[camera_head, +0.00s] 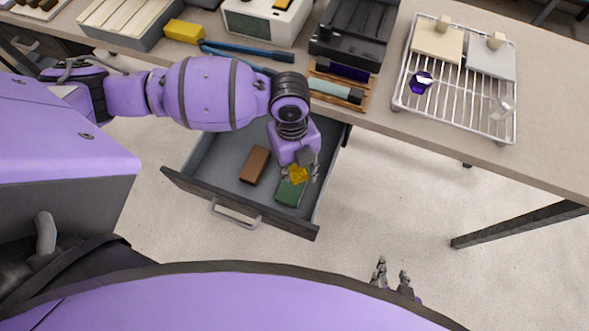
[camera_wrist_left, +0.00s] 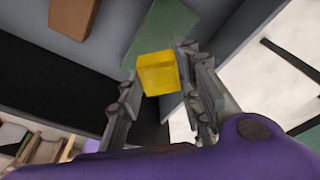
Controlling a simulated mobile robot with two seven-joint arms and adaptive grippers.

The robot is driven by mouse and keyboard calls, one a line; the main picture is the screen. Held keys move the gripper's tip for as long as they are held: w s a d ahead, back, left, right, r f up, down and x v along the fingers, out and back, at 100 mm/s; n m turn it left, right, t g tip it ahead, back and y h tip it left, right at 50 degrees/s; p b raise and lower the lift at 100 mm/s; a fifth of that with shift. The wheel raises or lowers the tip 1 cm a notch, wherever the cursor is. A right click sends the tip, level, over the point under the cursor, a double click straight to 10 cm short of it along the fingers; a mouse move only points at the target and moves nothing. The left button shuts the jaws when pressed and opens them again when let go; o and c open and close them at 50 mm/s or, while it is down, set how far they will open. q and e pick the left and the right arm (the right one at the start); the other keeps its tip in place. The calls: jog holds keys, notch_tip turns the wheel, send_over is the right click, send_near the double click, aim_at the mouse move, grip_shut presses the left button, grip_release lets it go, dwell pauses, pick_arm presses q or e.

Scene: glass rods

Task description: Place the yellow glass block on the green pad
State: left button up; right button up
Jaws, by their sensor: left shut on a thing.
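My left gripper (camera_head: 300,173) reaches down over the open drawer and is shut on the yellow glass block (camera_head: 298,174). In the left wrist view the yellow block (camera_wrist_left: 158,74) sits between the fingertips of the left gripper (camera_wrist_left: 158,80). The green pad (camera_head: 289,192) lies on the drawer floor near the front right corner. It also shows in the left wrist view (camera_wrist_left: 160,25), just beyond the block. The block appears above the pad's far end; the exact gap cannot be told. My right gripper (camera_head: 393,275) is at the bottom, its fingers apart and empty.
The grey drawer (camera_head: 215,160) stands open below the desk (camera_head: 385,118). A brown block (camera_head: 255,165) lies left of the pad. On the desk are a wire rack (camera_head: 455,105), a black tray (camera_head: 352,40), a wooden holder (camera_head: 340,92) and a yellow box (camera_head: 184,31).

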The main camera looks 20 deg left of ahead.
aim_at(294, 173)
pick_arm(q)
jog(key=shift+w+a+f, duration=0.1)
jog(key=shift+a+f, duration=0.05)
jog(key=shift+f, duration=0.05)
jog(key=shift+w+a+f, duration=0.1)
jog(key=shift+a+f, duration=0.05)
jog(key=shift+f, duration=0.75)
jog(key=shift+w+a+f, duration=0.1)
jog(key=shift+f, duration=0.8)
jog(key=shift+f, duration=0.2)
jog(key=o, duration=1.2)
jog(key=r, duration=0.8)
jog(key=w+a+r, duration=0.1)
jog(key=r, duration=0.3)
jog(key=shift+a+r, duration=0.1)
jog(key=shift+r, duration=0.05)
